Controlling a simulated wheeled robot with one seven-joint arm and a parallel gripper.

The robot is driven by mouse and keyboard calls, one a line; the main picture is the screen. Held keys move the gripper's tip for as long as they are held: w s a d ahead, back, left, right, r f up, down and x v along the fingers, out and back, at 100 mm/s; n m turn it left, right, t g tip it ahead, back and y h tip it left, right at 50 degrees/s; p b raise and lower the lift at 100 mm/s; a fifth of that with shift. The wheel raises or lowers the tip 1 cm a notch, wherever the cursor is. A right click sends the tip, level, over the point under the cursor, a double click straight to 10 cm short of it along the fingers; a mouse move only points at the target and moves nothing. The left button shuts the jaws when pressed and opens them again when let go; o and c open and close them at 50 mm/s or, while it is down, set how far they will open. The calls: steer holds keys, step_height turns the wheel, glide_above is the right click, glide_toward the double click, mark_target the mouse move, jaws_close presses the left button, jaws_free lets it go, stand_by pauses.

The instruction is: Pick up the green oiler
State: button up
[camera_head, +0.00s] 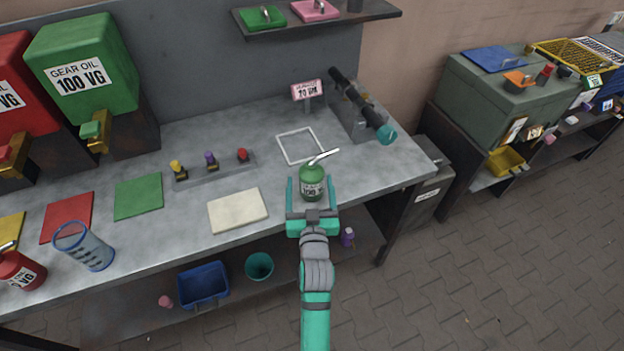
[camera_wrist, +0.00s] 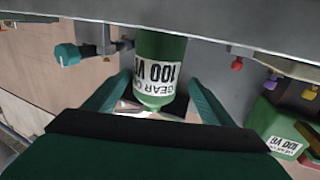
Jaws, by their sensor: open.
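The green oiler (camera_head: 312,184) stands upright on the grey workbench near its front edge, with a white label and a pale spout pointing up to the right. My gripper (camera_head: 312,192) is open, with one teal finger on each side of the oiler in the head view. In the wrist view the oiler (camera_wrist: 160,70) appears upside down between the two fingers (camera_wrist: 160,98), its label reading "GEAR OIL 100 VG". Small gaps seem to show beside it, but I cannot tell whether either finger touches it. The oiler's lower front is partly hidden by my gripper in the head view.
A cream pad (camera_head: 238,211) lies left of the oiler, and a white square outline (camera_head: 300,146) is marked behind it. A teal-ended torque tool (camera_head: 362,105) rests in a holder at the back right. A red oiler (camera_head: 20,272) and blue beaker (camera_head: 84,247) stand far left.

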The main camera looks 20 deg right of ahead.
mark_target(311, 166)
steer(key=shift+x, duration=0.95)
steer(key=x, duration=0.3)
steer(key=shift+w+d+r, duration=0.2)
steer(key=shift+w+d, duration=0.05)
steer(key=shift+d, duration=0.2)
steer(key=shift+w+d, duration=0.15)
steer(key=shift+w, duration=0.5)
steer(key=c, duration=1.5)
